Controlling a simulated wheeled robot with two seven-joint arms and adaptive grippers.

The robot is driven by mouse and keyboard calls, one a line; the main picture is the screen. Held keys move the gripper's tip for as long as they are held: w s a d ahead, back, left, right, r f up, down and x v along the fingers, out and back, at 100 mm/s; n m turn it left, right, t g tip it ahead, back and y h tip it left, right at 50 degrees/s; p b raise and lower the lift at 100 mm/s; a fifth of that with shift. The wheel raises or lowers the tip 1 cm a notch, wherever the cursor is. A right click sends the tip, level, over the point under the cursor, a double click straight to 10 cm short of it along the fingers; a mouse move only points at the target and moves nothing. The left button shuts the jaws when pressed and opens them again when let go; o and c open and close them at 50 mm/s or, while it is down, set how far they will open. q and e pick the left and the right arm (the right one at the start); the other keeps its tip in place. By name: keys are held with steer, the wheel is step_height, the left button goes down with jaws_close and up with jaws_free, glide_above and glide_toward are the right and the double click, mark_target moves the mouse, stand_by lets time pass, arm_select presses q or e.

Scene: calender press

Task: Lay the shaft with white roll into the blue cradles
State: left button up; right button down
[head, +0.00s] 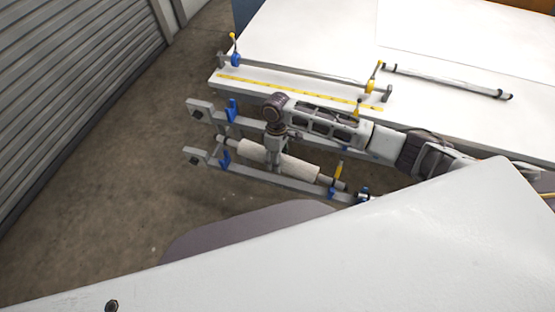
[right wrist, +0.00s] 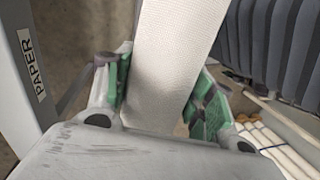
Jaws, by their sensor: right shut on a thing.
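The shaft with the white roll (head: 298,168) lies lengthwise over the grey frame in the head view, its bare ends showing beyond the roll. My right gripper (head: 274,162) points down and is shut around the middle of the roll. In the right wrist view the green finger pads (right wrist: 160,98) stand on both sides of the white roll (right wrist: 165,60). Blue cradles (head: 225,159) and (head: 232,110) show on the frame's rails at the left. Whether the shaft touches any cradle cannot be told. My left gripper is not in view.
A white table (head: 300,45) stands behind the frame, with a bar on blue and yellow holders (head: 310,73) and a loose shaft (head: 450,82). A yellow upright part (head: 338,172) stands near the roll's right end. A PAPER label (right wrist: 34,75) shows in the wrist view.

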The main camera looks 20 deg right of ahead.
steer(key=shift+w+a+n+g, duration=0.2)
steer(key=shift+n+g, duration=0.1)
steer(key=shift+n, duration=0.4)
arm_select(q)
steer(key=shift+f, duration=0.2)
arm_select(e)
steer(key=shift+f, duration=0.2)
